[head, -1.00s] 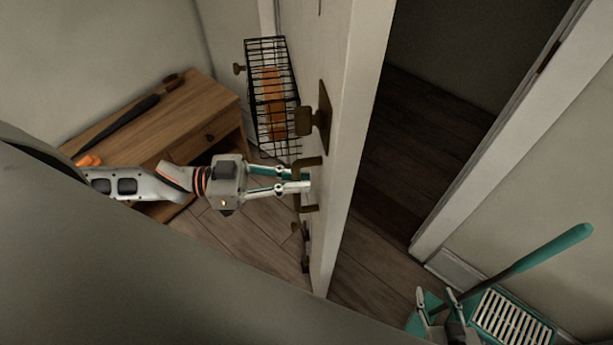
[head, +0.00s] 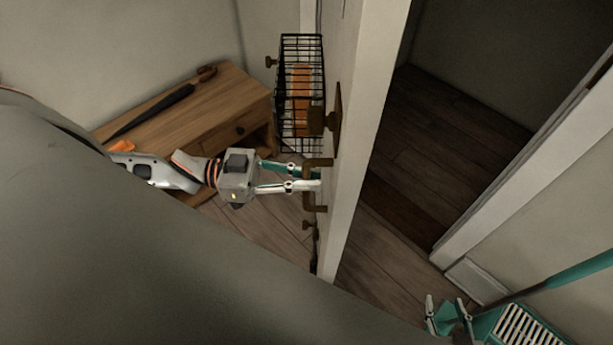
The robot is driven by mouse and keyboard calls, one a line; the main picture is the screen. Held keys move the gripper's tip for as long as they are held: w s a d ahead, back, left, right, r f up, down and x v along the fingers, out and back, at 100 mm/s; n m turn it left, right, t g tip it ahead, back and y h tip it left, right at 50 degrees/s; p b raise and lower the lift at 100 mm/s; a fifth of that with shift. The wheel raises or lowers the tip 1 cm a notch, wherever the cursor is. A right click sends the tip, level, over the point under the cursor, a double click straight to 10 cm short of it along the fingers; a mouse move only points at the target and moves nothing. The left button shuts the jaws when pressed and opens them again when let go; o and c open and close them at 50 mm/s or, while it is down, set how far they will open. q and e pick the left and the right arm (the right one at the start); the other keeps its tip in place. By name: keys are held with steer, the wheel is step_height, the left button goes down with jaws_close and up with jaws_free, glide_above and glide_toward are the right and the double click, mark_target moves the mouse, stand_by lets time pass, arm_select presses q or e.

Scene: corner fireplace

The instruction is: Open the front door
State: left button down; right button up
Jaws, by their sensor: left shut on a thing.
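The front door (head: 372,110) is white and stands open, seen nearly edge-on in the middle of the head view. A dark doorway lies to its right. My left gripper (head: 318,180) reaches in from the left and is shut on the pull handle. My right gripper (head: 447,308) is at the bottom right, its two fingers apart, with nothing seen between them.
A wire basket (head: 301,52) with orange contents hangs on the door. A wooden table (head: 222,97) with a dark umbrella (head: 165,105) stands at the left. The doorway floor (head: 435,135) looks clear.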

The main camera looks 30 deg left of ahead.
arm_select(q)
steer(key=c, duration=2.1)
jaws_free()
steer(key=v, duration=1.2)
steer(key=shift+a, duration=0.1)
